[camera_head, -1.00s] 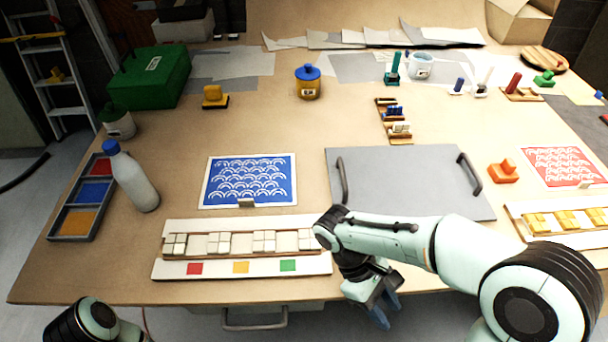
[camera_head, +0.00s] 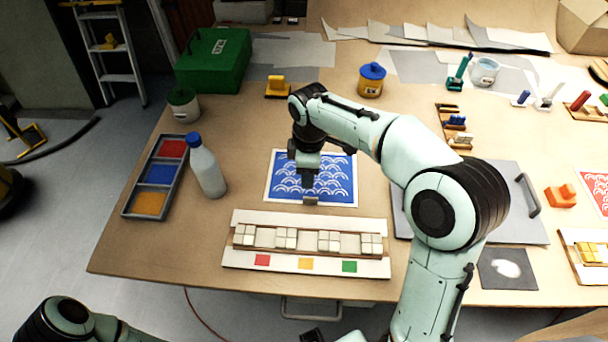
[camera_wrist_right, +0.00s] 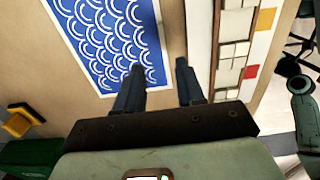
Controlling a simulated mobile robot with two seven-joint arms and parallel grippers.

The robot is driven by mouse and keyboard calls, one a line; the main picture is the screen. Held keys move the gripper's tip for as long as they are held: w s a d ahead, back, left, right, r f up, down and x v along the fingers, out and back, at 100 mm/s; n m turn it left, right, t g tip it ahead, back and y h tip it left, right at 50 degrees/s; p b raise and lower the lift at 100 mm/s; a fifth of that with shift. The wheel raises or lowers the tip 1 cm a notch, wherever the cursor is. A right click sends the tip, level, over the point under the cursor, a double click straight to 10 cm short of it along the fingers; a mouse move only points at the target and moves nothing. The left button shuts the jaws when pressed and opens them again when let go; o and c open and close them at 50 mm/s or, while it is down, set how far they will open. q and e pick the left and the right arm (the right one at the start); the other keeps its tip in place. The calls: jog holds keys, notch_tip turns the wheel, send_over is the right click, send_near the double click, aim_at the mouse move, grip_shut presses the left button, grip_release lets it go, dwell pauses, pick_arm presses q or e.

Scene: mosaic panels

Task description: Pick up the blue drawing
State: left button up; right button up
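The blue drawing (camera_head: 339,173), a blue sheet with white arc patterns and a white border, lies on the wooden table. In the right wrist view, the drawing (camera_wrist_right: 104,38) is beyond and left of the right gripper (camera_wrist_right: 160,78). Its two dark fingers are apart with nothing held between them. Whether they touch the table is unclear. My left gripper is not visible.
A white board with tiles (camera_head: 305,263) lies just in front of the drawing. A bottle (camera_head: 207,170) and a colour tray (camera_head: 133,204) stand left. A grey panel (camera_head: 512,227) lies right. A yellow stamp (camera_head: 278,86) and a blue-lidded jar (camera_head: 371,82) are behind.

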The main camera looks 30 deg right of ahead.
send_over(311, 198)
jog(key=f, duration=0.5)
jog(key=shift+w+a+f, duration=0.15)
jog(key=shift+w+f, duration=0.15)
jog(key=shift+f, duration=0.05)
jog(key=f, duration=0.3)
jog(key=f+b, duration=0.1)
jog(key=f, duration=0.1)
jog(key=shift+s, duration=0.25)
jog(key=shift+r, duration=0.1)
grip_shut()
